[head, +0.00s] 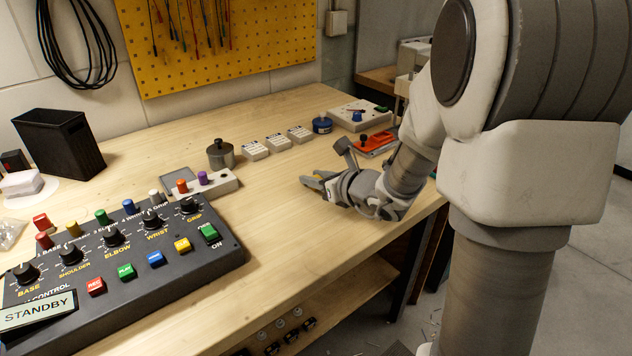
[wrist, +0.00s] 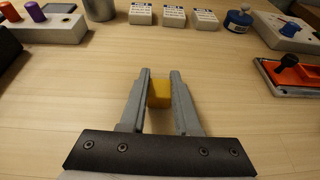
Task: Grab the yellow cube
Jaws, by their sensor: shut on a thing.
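The yellow cube (wrist: 160,94) sits between the two fingers of my gripper (wrist: 160,82) in the wrist view. The fingers are shut on it, one on each side, near their tips. In the head view my gripper (head: 316,182) is low over the bench's middle right, pointing left. There the cube is mostly hidden by the fingers. I cannot tell whether the cube touches the bench top.
A black control box (head: 130,254) with knobs and coloured buttons stands at the left. White labelled blocks (head: 276,143), a metal weight (head: 221,154) and an orange tray (head: 375,143) stand farther back. The wooden bench (head: 290,235) is clear around my gripper.

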